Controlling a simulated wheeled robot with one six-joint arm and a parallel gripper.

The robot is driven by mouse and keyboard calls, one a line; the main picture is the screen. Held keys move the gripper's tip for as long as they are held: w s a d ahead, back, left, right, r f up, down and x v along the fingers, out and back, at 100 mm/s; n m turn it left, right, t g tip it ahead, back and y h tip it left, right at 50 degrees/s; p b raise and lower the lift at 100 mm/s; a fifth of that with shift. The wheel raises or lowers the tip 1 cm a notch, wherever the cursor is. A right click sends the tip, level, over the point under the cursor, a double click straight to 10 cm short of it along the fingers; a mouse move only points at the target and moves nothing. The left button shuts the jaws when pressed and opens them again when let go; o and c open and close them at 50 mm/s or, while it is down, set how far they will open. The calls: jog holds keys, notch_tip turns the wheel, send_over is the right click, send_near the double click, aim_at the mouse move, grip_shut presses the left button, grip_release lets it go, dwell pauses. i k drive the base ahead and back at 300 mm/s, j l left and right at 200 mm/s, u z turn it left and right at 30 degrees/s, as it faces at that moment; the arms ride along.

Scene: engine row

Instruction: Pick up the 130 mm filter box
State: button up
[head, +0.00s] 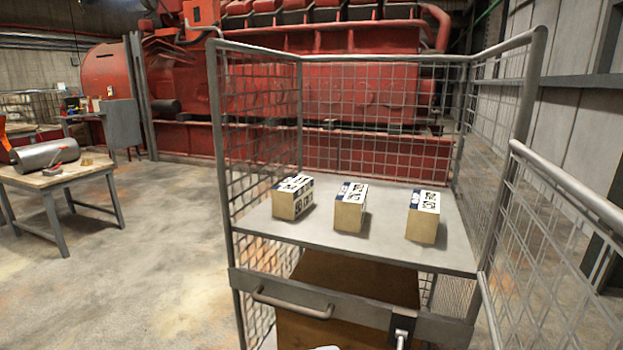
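Three small tan filter boxes with white and dark blue printed labels stand on the grey shelf (385,248) of a wire-mesh cage trolley. The left box (287,205) is turned at an angle. The middle box (345,215) and the right box (422,226) stand apart from it and from each other. The print is too small and slanted for me to tell which one is marked 130 mm. My gripper is not clearly in view.
Mesh walls (380,110) enclose the shelf at the back and sides. The front is open above a low rail with a handle (290,304); an open mesh gate (560,230) stands at the right. A brown carton (350,280) sits below. A workbench (50,180) stands left; floor between is clear.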

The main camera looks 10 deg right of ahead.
aim_at(423, 213)
jog(key=i+j+z, duration=0.15)
jog(key=i+z, duration=0.15)
jog(key=i, duration=0.25)
jog(key=i+j+z, duration=0.3)
jog(key=i, duration=0.25)
jog(key=i+j+z, duration=0.3)
jog(key=i, duration=0.25)
